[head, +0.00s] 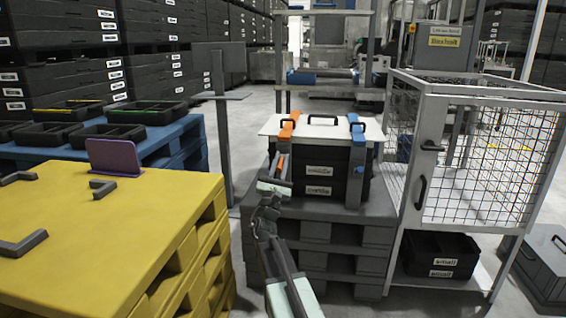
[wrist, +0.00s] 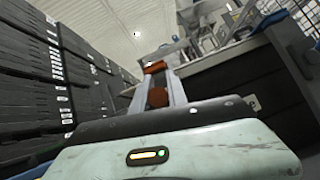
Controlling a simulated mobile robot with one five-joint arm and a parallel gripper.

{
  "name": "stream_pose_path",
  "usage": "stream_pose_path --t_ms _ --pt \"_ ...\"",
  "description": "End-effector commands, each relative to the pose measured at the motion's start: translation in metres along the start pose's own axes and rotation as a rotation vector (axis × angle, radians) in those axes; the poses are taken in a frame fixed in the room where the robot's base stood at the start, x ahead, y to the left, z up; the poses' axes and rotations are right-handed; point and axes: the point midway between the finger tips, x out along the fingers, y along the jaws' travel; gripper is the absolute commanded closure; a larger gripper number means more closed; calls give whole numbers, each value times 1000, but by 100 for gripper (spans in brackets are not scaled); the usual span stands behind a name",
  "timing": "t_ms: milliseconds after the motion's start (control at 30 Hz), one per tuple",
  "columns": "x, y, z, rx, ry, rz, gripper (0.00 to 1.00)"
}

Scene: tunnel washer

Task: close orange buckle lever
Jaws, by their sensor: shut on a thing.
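The orange buckle (head: 287,128) hangs over the left front edge of the white lid (head: 325,129) on a stack of black crates (head: 330,180). Its orange lever (head: 281,165) hangs down at the crates' left front; orange parts also show in the wrist view (wrist: 157,97). My gripper (head: 282,172) is at the lever, with its fingers shut on it. In the wrist view my gripper's fingers (wrist: 163,88) stand on both sides of an orange part. The fingers and my gripper's body hide some of the lever. A blue buckle (head: 357,135) is at the right.
The crates stand on a grey pallet stack (head: 330,222). A white mesh cage (head: 480,165) stands close at the right. A yellow pallet table (head: 110,225) with grey handles and a purple piece (head: 114,157) is at the left. A grey post (head: 221,130) rises behind it.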

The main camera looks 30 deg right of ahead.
Motion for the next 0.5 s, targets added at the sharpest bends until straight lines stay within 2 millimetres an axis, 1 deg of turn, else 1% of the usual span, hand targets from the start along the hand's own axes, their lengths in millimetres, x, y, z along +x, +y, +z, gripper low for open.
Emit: stream_pose_path --t_ms 33,100,400,467,500 --pt "0 -5 0 4 0 -10 76" --pt "0 -3 0 5 1 -8 60" --pt "-3 1 0 5 1 -1 60" --pt "-8 0 -1 5 1 -1 60" --pt "-14 -1 -1 6 1 -2 60"
